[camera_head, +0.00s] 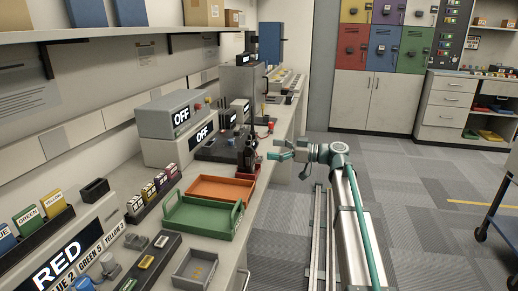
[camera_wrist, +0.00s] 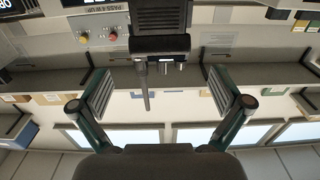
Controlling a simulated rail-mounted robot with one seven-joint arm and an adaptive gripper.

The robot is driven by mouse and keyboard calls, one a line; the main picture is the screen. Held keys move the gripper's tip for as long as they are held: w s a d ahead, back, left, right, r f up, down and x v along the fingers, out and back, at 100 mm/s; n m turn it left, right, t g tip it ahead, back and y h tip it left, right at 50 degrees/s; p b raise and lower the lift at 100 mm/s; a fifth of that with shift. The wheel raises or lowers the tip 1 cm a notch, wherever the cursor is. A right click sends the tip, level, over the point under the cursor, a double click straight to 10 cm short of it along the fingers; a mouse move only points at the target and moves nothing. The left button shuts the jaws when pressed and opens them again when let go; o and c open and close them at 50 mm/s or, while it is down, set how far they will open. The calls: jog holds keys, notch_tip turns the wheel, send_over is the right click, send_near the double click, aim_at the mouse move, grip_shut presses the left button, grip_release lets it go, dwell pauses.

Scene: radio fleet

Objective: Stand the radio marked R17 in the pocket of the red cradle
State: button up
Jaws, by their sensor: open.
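My gripper (camera_head: 284,158) is open and empty beside the bench edge. In the wrist view, which looks upside down, its two fingers (camera_wrist: 165,95) are spread wide. A black radio (camera_wrist: 160,18) with a ribbed face, a stub antenna and small knobs shows ahead, between the fingers' lines and apart from them. In the head view, dark upright radio shapes (camera_head: 246,150) stand on the bench just left of my gripper. I cannot read R17 on any radio. A red edge shows low beside these shapes; I cannot tell whether it is the red cradle.
An orange tray (camera_head: 190,188) and a green tray (camera_head: 176,222) lie on the bench, with a grey open box (camera_head: 194,270) nearer. Two grey units showing OFF (camera_head: 172,112) stand by the wall. A RED sign (camera_head: 62,262) is at the near left.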

jog(key=shift+s+d, duration=0.15)
jog(key=shift+d, duration=0.65)
jog(key=shift+s+d, duration=0.1)
jog(key=shift+d, duration=0.65)
